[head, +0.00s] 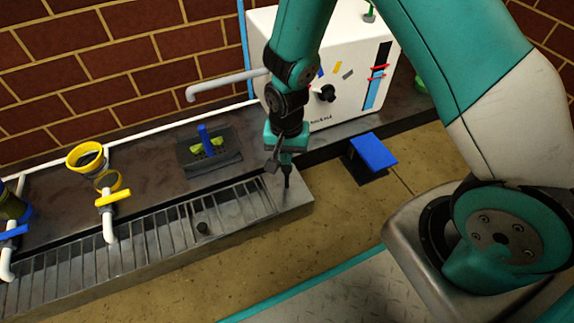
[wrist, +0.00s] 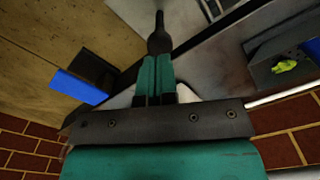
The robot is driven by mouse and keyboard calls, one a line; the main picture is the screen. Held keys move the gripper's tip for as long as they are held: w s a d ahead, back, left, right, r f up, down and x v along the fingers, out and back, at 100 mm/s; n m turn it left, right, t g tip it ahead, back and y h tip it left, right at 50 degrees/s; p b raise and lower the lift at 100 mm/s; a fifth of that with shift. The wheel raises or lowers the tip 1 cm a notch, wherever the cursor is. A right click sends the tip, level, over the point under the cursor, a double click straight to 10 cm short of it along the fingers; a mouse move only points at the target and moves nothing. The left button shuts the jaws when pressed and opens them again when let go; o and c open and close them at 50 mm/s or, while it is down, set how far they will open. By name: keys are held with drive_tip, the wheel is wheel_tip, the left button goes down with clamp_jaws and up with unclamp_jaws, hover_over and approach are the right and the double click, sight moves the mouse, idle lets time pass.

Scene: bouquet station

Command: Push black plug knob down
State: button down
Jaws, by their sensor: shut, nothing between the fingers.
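A small black knob (head: 202,228), which looks like the plug knob, stands on the slotted drain grate (head: 160,232) of the long metal bench in the head view. I cannot make it out in the wrist view. My gripper (head: 287,182) is shut and empty, pointing down over the bench's right end, to the right of the knob and apart from it. In the wrist view my gripper (wrist: 158,20) shows as teal fingers closed together, ending in a narrow dark tip. I cannot tell whether the tip touches the bench.
A white box (head: 345,110) with a dial stands behind my gripper. A dark tray (head: 208,160) with a blue upright lies left of it. A blue pedal (head: 373,151) sits on the floor to the right. Pipes with yellow (head: 114,196) and blue (head: 13,232) handles stand at left.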

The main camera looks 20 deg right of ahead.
drive_tip(key=shift+f, duration=0.1)
drive_tip(key=shift+f+b, duration=1.4)
drive_tip(key=shift+f, duration=1.15)
wheel_tip(320, 180, up, 10)
drive_tip(key=p, duration=1)
drive_tip(key=shift+f, duration=0.45)
